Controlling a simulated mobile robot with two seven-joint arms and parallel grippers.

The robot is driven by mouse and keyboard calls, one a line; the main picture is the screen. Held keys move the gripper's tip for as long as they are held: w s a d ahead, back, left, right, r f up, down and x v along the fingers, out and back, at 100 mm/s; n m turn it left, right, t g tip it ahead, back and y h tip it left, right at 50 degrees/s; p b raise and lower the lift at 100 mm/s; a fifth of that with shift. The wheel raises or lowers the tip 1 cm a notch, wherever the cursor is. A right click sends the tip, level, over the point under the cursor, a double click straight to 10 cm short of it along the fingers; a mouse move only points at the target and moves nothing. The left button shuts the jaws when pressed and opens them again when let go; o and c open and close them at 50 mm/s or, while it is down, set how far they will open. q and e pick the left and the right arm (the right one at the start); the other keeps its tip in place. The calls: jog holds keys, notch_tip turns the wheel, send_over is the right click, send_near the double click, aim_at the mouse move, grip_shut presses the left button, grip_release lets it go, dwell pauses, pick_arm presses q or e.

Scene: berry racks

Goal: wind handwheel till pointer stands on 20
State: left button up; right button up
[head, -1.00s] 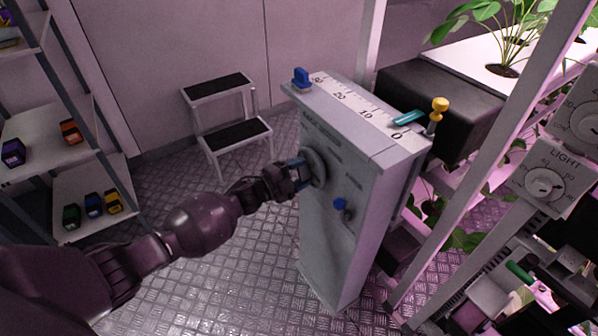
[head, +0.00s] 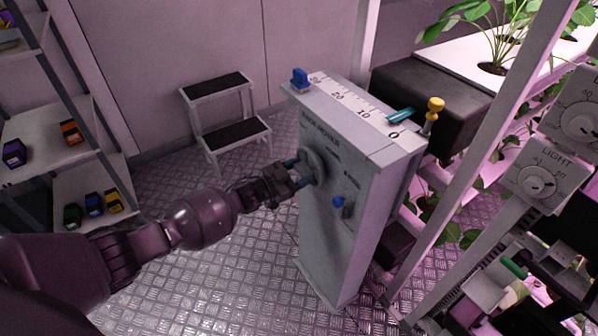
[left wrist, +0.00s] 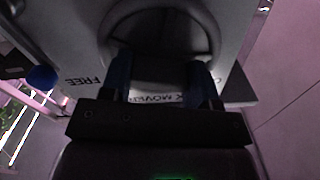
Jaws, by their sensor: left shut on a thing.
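The grey handwheel (head: 314,165) is on the front face of the pale grey cabinet (head: 345,235). My left gripper (head: 300,170) is at the wheel, its blue fingers shut on the rim. In the left wrist view the fingers (left wrist: 165,82) reach the near part of the wheel's rim (left wrist: 205,25). The scale (head: 350,101) on the cabinet top is marked 0, 10, 20 and 30, with 0 at the right end. The teal pointer (head: 401,115) stands between 0 and 10, nearer 0. My right gripper is not in view.
A blue knob (head: 339,202) sits on the cabinet front, right of and below the wheel. A step stool (head: 225,115) is behind left. Shelves (head: 60,125) stand at left, a plant rack at right.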

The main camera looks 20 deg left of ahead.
pick_arm(q)
jog(key=shift+n, duration=0.5)
dwell(0.3)
jog(key=o, duration=0.9)
jog(key=shift+s+a, duration=0.1)
jog(key=p+v, duration=0.1)
jog(key=v, duration=0.9)
jog(key=shift+s+a, duration=0.2)
